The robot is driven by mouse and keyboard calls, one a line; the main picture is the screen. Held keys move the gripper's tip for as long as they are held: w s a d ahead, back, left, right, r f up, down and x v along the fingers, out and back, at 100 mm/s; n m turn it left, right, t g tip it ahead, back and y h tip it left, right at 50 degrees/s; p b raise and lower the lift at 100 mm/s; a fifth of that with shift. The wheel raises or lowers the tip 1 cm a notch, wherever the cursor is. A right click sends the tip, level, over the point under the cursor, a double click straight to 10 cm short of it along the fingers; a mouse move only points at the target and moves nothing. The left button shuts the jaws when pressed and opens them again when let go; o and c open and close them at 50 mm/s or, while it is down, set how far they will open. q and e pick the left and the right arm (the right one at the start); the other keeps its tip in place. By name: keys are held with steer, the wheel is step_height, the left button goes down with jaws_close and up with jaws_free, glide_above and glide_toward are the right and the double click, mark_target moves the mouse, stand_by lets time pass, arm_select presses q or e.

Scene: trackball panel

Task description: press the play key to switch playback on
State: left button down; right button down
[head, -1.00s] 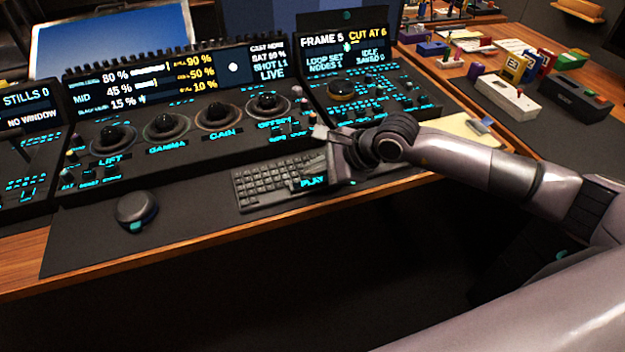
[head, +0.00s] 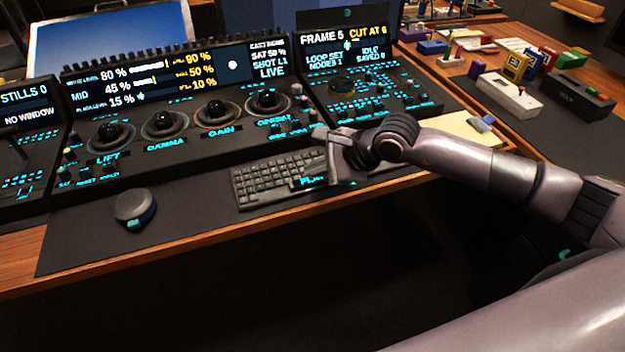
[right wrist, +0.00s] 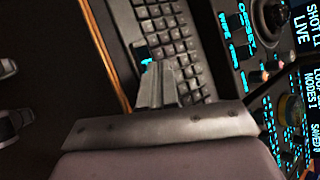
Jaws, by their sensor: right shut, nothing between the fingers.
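The black keyboard (head: 270,183) lies on the desk mat at the front of the grading panel. The cyan-lettered play key (head: 308,182) is at its right front end, partly hidden by my right gripper. My right gripper (head: 318,170) is shut and empty, with its fingertips low over the right end of the keyboard. In the right wrist view the closed fingertips (right wrist: 157,72) are right beside the cyan lettering of the play key (right wrist: 143,54) and cover part of it. I cannot tell whether they touch it. My left gripper is not in view.
A round black puck (head: 135,209) sits on the mat (head: 190,215) at left. Trackballs and small knobs stand on the panel behind the keyboard. The right-hand screen (head: 346,47) reads "IDLE". Colored boxes and a pale control box (head: 503,96) are at far right.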

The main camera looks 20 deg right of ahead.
mark_target(316, 181)
steer(key=shift+f+b, duration=0.55)
stand_by(0.7)
steer(key=shift+r, duration=0.15)
steer(key=shift+r+p, duration=0.5)
steer(key=shift+r, duration=0.35)
steer(key=shift+r+p, duration=1.4)
steer(key=shift+r, duration=1.15)
